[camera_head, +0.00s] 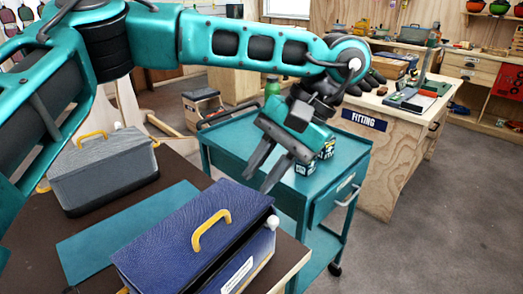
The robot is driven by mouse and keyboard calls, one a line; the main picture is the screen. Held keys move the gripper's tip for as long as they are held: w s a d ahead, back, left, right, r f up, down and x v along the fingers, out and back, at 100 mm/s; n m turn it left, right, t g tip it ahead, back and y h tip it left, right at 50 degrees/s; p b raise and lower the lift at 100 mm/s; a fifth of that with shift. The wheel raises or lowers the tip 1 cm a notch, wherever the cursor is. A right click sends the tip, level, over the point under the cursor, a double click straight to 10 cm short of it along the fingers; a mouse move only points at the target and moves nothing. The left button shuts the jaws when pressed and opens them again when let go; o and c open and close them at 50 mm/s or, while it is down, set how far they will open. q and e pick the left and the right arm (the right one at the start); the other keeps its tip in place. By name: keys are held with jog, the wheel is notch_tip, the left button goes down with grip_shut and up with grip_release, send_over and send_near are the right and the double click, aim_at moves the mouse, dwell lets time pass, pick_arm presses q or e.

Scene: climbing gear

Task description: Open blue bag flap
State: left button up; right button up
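The blue bag (165,246) sits on the dark table at the bottom centre. Its textured blue top flap lies down over the bag, with a yellow handle (211,231) on it. A dark gap shows along the right edge under the flap, above a side with a white label (236,275). My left gripper (254,180) is above and just beyond the bag's far right corner, pointing down to the left. Its two dark fingers are apart with nothing visible between them. It appears clear of the bag. My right gripper is out of view.
A grey bag (100,172) with a yellow handle stands on the dark table (175,172) at left, near a teal mat (120,235). A teal cart (225,150) with small boxes stands behind my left gripper. A wooden counter marked FITTING (364,119) is beyond. Open floor lies at right.

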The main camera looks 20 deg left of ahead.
aim_at(216, 218)
pick_arm(q)
jog(key=shift+y, duration=0.3)
jog(key=x, duration=0.4)
jog(key=a+x, duration=0.1)
jog(key=x, duration=0.3)
jog(key=a+x, duration=0.1)
jog(key=x, duration=0.3)
jog(key=shift+w+r+b, duration=0.3)
jog(key=shift+w, duration=0.05)
grip_shut()
